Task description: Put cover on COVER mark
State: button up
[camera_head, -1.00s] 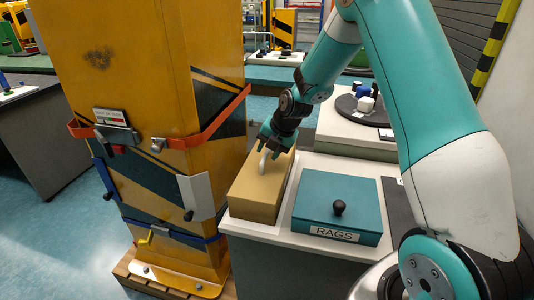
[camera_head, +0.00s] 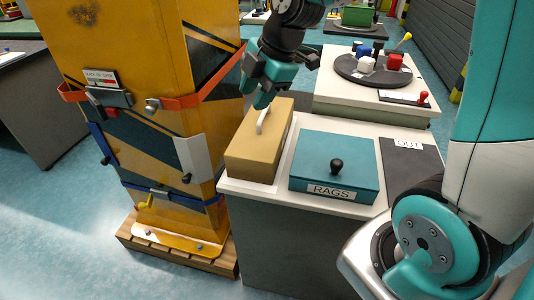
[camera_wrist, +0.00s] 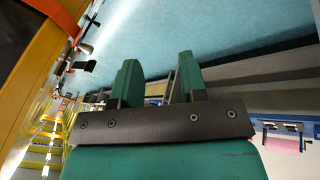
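A tan box-shaped piece (camera_head: 252,160) with a pale bar handle (camera_head: 264,119) on top stands on the white bench at the left; it looks like the cover, though no label shows on it. My gripper (camera_head: 265,98) is just above and behind the handle in the head view; whether they touch is unclear. In the wrist view my gripper (camera_wrist: 158,82) has its two green fingers apart with nothing between them. The cover does not show there. I can read no COVER mark in either view.
A teal box lid marked RAGS (camera_head: 328,160) with a black knob lies right of the tan piece. A dark pad marked OUT (camera_head: 413,165) is further right. A yellow column (camera_head: 130,60) stands close at left. Behind, another bench holds a round turntable (camera_head: 352,70) with blocks.

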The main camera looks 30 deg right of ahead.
jog(key=s+a+r+m+g, duration=0.1)
jog(key=s+a+m, duration=0.4)
jog(key=s, duration=0.5)
jog(key=s+a+r+m+g, duration=0.1)
jog(key=s+a+m, duration=0.4)
jog(key=s, duration=0.5)
jog(key=m+g, duration=0.1)
jog(key=m, duration=0.1)
jog(key=shift+s+r+m+y, duration=0.15)
jog(key=shift+s+m+y, duration=0.15)
jog(key=shift+s, duration=0.05)
jog(key=shift+a, duration=0.1)
